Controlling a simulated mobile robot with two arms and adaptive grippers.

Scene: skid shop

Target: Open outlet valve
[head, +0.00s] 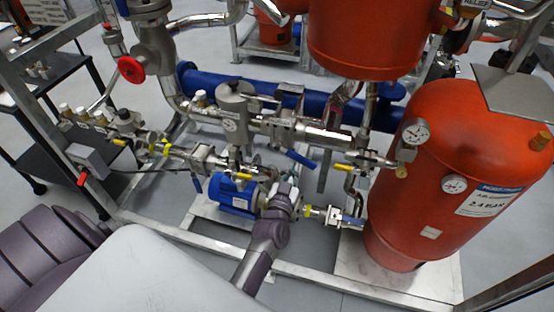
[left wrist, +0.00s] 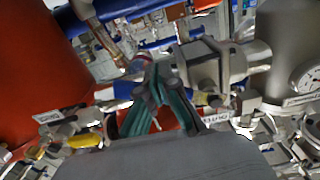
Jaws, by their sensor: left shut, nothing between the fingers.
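My left gripper (head: 286,190) is shut and empty, beside the blue pump motor (head: 238,194) and in front of the low pipework. Its teal-grey fingers (left wrist: 160,100) lie together in the left wrist view, with pipework behind them. A valve with a blue lever (head: 350,220) sits on the low pipe right of the gripper, by the red tank (head: 425,160). Another blue lever (head: 300,158) hangs from the middle pipe, above and right of the gripper. I cannot tell which valve is the outlet valve; the small labels are hard to read. My right gripper is not in view.
A blue horizontal pipe (head: 275,92) runs behind the pipework. A red handwheel (head: 131,69) and a grey box with a red switch (head: 88,160) are at the left. The metal skid frame (head: 205,247) crosses below.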

